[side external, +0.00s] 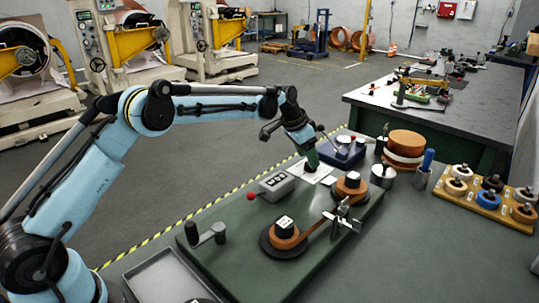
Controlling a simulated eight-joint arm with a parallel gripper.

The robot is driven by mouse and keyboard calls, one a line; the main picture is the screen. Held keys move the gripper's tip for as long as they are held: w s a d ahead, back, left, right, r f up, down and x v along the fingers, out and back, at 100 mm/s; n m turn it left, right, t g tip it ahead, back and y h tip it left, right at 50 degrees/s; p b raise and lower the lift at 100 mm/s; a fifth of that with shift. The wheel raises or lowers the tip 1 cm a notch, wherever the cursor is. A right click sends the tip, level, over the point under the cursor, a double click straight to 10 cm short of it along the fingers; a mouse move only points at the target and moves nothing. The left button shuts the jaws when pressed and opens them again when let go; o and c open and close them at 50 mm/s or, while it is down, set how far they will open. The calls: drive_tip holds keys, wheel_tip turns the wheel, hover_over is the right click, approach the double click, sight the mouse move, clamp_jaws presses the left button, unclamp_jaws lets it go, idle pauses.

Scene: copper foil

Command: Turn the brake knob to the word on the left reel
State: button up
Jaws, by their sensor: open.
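The left reel (284,230) is a copper-coloured roll on a dark disc at the front of the green base, with a white label on its black hub; the word is too small to read. A second copper reel (350,184) sits behind it to the right. My gripper (312,166) is open, pointing down over a white plate (325,171) at the back of the base. A dark shape at its fingertips may be the brake knob, but I cannot tell it from the fingers, nor whether they touch it. Any setting marks are unreadable.
A grey box (276,186) with a red ball lever (251,196) stands left of the reels. A crank (206,235) is at the base's left end. A foil strip runs to a metal clamp (343,217). A wooden rack (485,200) of rolls is at right.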

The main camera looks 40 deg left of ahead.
drive_tip(key=shift+x, duration=1.25)
drive_tip(key=c, duration=1)
drive_tip(key=shift+n, duration=0.3)
drive_tip(key=shift+d+n+y, duration=0.1)
drive_tip(key=shift+n+y, duration=0.5)
drive_tip(key=shift+n, duration=0.8)
drive_tip(key=shift+d+n+y, duration=0.1)
drive_tip(key=shift+n+y, duration=0.5)
drive_tip(key=shift+n, duration=0.8)
drive_tip(key=o, duration=1)
